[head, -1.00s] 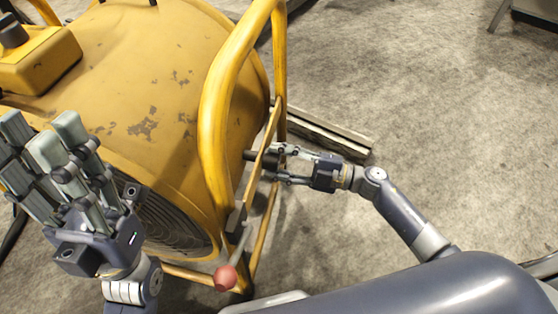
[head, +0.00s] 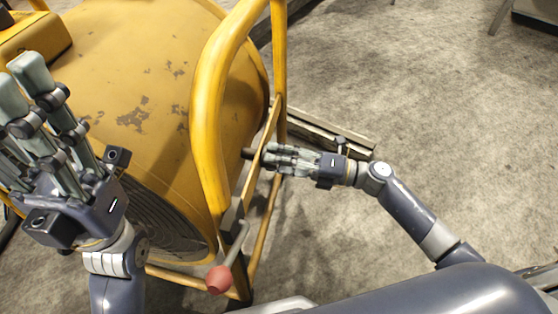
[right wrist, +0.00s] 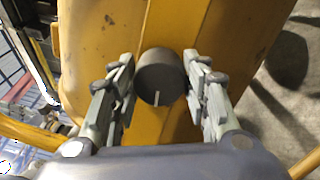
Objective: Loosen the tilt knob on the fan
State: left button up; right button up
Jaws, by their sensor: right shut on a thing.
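The fan is a big worn yellow drum (head: 150,80) on a yellow tube frame (head: 209,120). Its tilt knob is a dark round knob with a white line, between my fingers in the right wrist view (right wrist: 160,77). In the head view only a small dark part of the knob (head: 247,153) shows past the frame bar. My right gripper (head: 268,157) is shut on the knob, one finger set on each side. My left gripper (head: 20,88) is raised at the left, open and empty, apart from the fan's knob and partly cut off by the picture edge.
A lever with a red ball end (head: 219,279) sticks out at the frame's lower front, below my right gripper. A long bar (head: 335,135) lies on the floor behind the right gripper. The grey floor (head: 430,110) to the right is mostly clear.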

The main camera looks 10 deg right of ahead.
jog(key=shift+f+n+b, duration=0.1)
jog(key=shift+n+b, duration=0.25)
jog(key=shift+n, duration=0.55)
jog(key=o, duration=1.1)
jog(key=v, duration=1.2)
jog(key=shift+w, duration=0.1)
